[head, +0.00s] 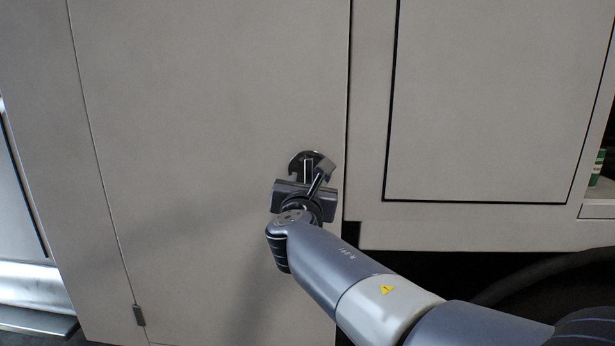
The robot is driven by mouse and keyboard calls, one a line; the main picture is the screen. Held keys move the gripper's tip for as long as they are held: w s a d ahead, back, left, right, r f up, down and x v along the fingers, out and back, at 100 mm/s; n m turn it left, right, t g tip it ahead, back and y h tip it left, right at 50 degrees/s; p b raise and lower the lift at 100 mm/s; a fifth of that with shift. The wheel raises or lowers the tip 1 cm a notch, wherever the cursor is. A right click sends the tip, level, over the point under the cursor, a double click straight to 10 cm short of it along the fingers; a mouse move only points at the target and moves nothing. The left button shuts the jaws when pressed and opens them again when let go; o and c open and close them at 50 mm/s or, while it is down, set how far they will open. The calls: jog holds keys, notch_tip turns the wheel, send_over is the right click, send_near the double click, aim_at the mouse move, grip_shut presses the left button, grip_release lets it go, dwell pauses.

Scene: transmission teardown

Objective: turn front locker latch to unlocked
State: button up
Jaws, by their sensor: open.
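The front locker latch (304,157) is a round dark fitting on the beige locker door (215,110), close to the door's right edge. My gripper (307,178) is right in front of the latch, reaching up to it from below. Its jaws are open, and its body covers the lower part of the latch. A narrow upright piece shows between the jaws, but I cannot tell whether the fingers touch it. The latch's exact turn angle is hidden.
The door lies flush in its frame, with a dark seam along its right side. A beige panel (490,110) is at the right, with a dark gap and a hose-like curve below it. A small dark hinge (139,315) sits at the door's lower left. Green items (598,165) stand at the far right edge.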

aim_at(309, 174)
jog(key=shift+w, duration=1.3)
jog(key=shift+c, duration=0.2)
grip_shut()
